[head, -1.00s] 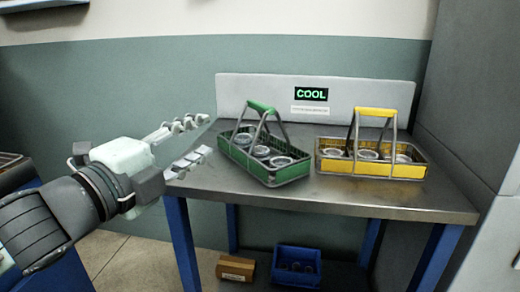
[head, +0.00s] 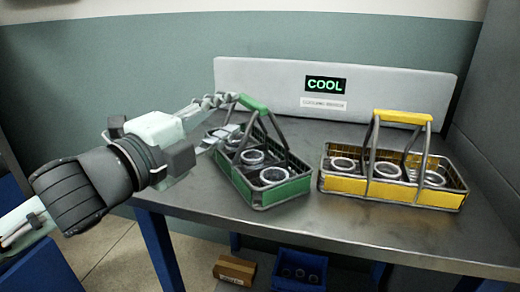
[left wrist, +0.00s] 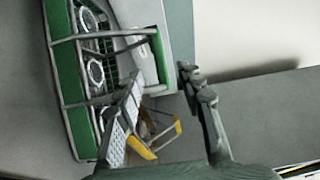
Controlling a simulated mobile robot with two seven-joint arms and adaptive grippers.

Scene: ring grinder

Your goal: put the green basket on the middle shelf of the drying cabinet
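The green basket (head: 288,190) stands upright on the grey metal table and holds several metal rings. Its green handle grip (head: 254,103) is raised on two grey bars. In the left wrist view the basket (left wrist: 70,100) lies at the left, with its grip (left wrist: 158,58) near the fingertips. My left gripper (head: 234,116) is open and empty, its fingers reaching to the far left end of the handle; one finger overlaps part of the basket in the head view. I cannot tell if they touch. My right gripper is not in view. I cannot identify the drying cabinet.
A yellow basket (head: 392,190) with rings stands close to the right of the green one. A grey panel with a COOL display (head: 326,85) backs the table (head: 330,225). A blue bin (head: 300,270) and a brown box (head: 234,269) sit below. A grey wall or panel rises at right.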

